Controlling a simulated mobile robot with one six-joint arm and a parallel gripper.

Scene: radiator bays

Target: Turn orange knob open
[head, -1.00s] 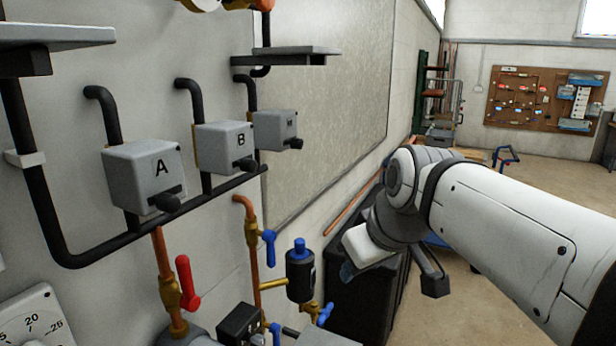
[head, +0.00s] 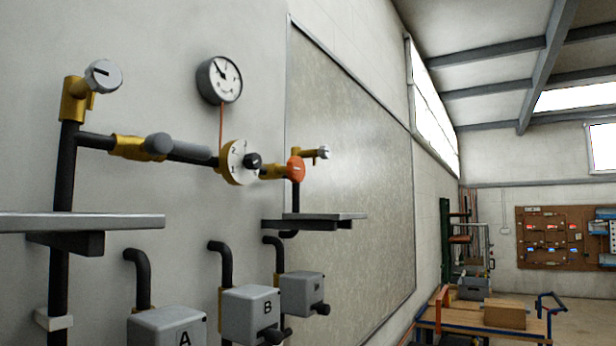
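The orange knob (head: 296,170) sits on the black pipe run on the wall, at the right end, just above the right grey shelf. It is round, and a brass fitting with a small grey cap stands right behind it. From this angle I cannot tell how far it is turned. A white numbered dial with a black centre knob (head: 253,160) is to its left on a brass body. My gripper is outside the current head view, so its state and its distance from the orange knob do not show.
Grey shelves jut from the wall at left (head: 80,222) and below the orange knob (head: 318,217). Grey boxes A (head: 165,326), B (head: 250,312) and a third (head: 302,292) hang below. A gauge (head: 220,80) is above. A workbench (head: 490,322) stands far right.

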